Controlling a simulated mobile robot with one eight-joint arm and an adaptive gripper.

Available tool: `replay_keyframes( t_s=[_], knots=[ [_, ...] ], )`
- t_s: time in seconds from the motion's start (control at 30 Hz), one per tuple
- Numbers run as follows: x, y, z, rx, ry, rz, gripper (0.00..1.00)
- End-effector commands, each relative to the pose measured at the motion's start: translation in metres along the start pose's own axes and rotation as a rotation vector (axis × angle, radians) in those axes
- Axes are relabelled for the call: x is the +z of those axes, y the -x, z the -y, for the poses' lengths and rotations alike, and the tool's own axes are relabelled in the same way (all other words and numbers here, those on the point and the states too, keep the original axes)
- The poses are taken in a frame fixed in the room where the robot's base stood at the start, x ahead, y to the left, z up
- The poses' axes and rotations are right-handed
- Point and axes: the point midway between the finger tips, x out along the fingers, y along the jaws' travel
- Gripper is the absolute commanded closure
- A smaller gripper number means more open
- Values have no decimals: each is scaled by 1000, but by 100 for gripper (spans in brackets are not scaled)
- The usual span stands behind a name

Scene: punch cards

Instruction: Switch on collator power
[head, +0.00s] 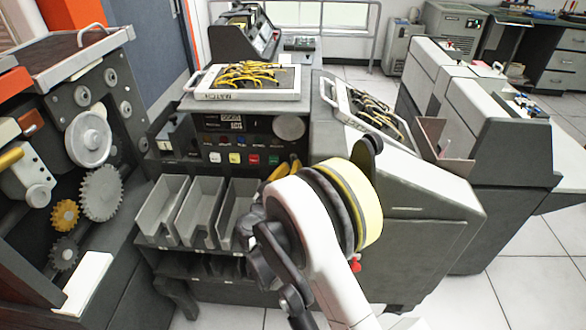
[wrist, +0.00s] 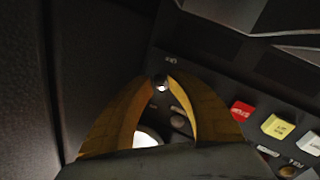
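The collator's dark control panel (head: 205,150) is in the middle of the head view. It has a row of white, yellow, red and green buttons and a round gauge. My gripper (head: 283,170) is at the panel's right end, its yellow fingers partly hidden behind my arm. In the wrist view, the fingertips of my gripper (wrist: 161,78) come nearly together around a small switch with a bright metal tip (wrist: 162,87), just below a small label too blurred to read. The fingers hide most of the switch, so its position cannot be told.
The red button (wrist: 241,110) and yellow button (wrist: 277,127) lie right of my fingers. Grey card bins (head: 160,210) stand below the panel. A white tray (head: 250,97) of yellow cables sits on top. A geared machine (head: 90,140) stands at left.

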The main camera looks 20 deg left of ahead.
Motion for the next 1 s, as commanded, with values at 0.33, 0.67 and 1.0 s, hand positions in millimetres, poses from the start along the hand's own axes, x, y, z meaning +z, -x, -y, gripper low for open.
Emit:
replay_keyframes(
  t_s=[0.33,0.67,1.0],
  knots=[
    [0,-17,0,0,0,0,80],
    [0,-17,0,0,0,0,100],
    [-2,-16,-1,-13,7,22,100]
  ],
)
